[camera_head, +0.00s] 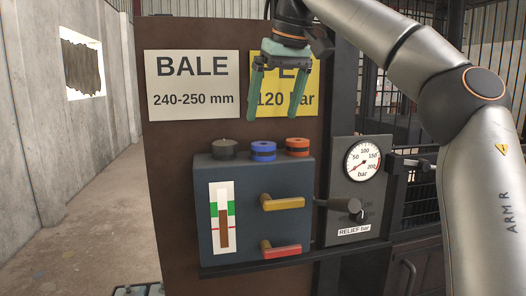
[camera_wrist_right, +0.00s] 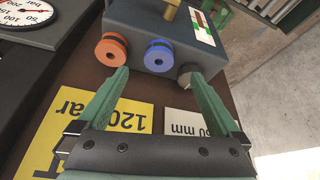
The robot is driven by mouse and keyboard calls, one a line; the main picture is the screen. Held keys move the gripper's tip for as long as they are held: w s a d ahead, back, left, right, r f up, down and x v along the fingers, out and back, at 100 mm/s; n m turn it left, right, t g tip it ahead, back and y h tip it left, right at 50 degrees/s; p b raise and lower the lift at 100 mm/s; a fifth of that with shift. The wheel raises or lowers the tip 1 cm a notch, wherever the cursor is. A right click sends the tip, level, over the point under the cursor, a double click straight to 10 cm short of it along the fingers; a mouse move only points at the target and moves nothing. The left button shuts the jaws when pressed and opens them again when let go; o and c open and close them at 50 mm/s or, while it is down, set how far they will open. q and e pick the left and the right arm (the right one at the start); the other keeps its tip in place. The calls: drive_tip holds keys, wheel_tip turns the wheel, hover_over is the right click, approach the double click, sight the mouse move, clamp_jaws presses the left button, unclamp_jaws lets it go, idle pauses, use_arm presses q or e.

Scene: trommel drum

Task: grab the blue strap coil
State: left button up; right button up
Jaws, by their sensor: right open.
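The blue strap coil (camera_head: 263,151) sits on top of the dark grey box, between a dark grey coil (camera_head: 223,149) on its left and an orange coil (camera_head: 297,146) on its right. My right gripper (camera_head: 279,116) points down above the blue coil, open and empty, with its green fingers apart. In the right wrist view the blue coil (camera_wrist_right: 158,55) lies ahead, between the lines of the two fingers (camera_wrist_right: 170,76). The orange coil (camera_wrist_right: 111,49) is left of it there, and the dark coil (camera_wrist_right: 188,73) is partly behind the right fingertip. My left gripper is not in view.
The dark grey box (camera_head: 290,181) has a level gauge (camera_head: 222,218), a yellow handle (camera_head: 282,203) and a red handle (camera_head: 281,250). A pressure gauge panel (camera_head: 354,187) with a lever stands at right. A brown panel with signs (camera_head: 192,84) rises behind the coils.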

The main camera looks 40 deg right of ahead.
sight(265, 144)
drive_tip(key=x, duration=0.9)
drive_tip(key=shift+w+d, duration=0.1)
drive_tip(key=shift+w, duration=0.1)
drive_tip(key=c, duration=1.5)
